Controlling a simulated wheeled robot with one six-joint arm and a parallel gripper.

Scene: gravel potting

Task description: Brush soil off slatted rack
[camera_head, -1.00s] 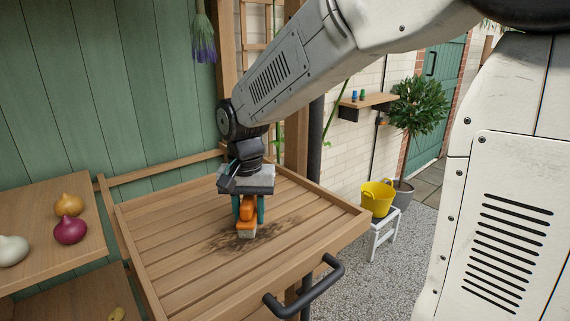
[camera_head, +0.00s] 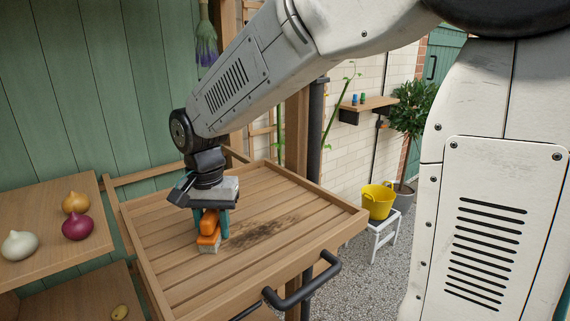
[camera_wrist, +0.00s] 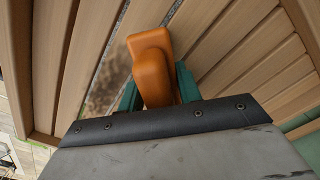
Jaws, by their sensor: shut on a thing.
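My gripper (camera_head: 210,227) is shut on an orange brush (camera_head: 208,236) with pale bristles, held pointing down over the slatted rack (camera_head: 180,275). The brush also shows in the wrist view (camera_wrist: 152,68), between the green fingers. In the head view it is left of a dark soil patch (camera_head: 265,232). The soil lies across several wooden slats; in the wrist view it shows as a brown smear (camera_wrist: 103,88) left of the brush. The bristles are at or just above the slats; I cannot tell if they touch.
A raised wooden rim and a black handle (camera_head: 305,285) edge the rack. At left a shelf (camera_head: 55,250) holds a white bulb (camera_head: 19,245), a red onion (camera_head: 77,226) and a yellow onion (camera_head: 76,203). A yellow bucket (camera_head: 378,202) stands on a white stool (camera_head: 372,240) behind.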

